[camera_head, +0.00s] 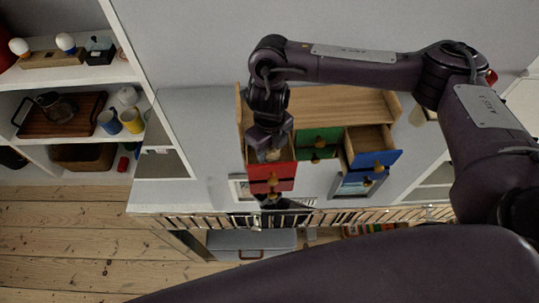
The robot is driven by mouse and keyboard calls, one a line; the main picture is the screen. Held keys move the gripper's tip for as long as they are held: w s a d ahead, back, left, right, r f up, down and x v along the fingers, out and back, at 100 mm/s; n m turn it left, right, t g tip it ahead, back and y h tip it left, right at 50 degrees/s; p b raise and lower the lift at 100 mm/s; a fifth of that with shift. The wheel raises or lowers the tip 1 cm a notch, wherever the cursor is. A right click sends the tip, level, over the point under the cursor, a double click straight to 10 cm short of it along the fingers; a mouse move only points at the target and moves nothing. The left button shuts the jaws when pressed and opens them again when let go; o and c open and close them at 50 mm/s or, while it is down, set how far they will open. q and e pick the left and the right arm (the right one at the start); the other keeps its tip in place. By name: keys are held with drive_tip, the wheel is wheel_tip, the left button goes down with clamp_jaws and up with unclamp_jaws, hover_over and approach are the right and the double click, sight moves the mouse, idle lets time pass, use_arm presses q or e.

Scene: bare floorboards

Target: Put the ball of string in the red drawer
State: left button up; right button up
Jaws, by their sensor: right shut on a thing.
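The red drawer (272,187) is the left one of a small wooden drawer unit and stands pulled out. My right gripper (266,152) comes down from above, over the opening of the red drawer. It is shut on a small tan thing, which looks like the ball of string (273,156). The fingers hide most of the ball. I cannot tell whether it touches the drawer floor.
The green drawer (318,141) is in the middle. The blue drawer (373,160) on the right is pulled out. A white shelf (70,80) at the left holds cups and a tray. The grey-white top left of the unit is clear.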

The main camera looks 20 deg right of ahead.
sight(269, 156)
wheel_tip(269, 156, down, 3)
drive_tip(key=shift+f+b, duration=0.2)
drive_tip(key=shift+b, duration=0.1)
drive_tip(key=shift+f, duration=0.1)
drive_tip(key=o, duration=0.7)
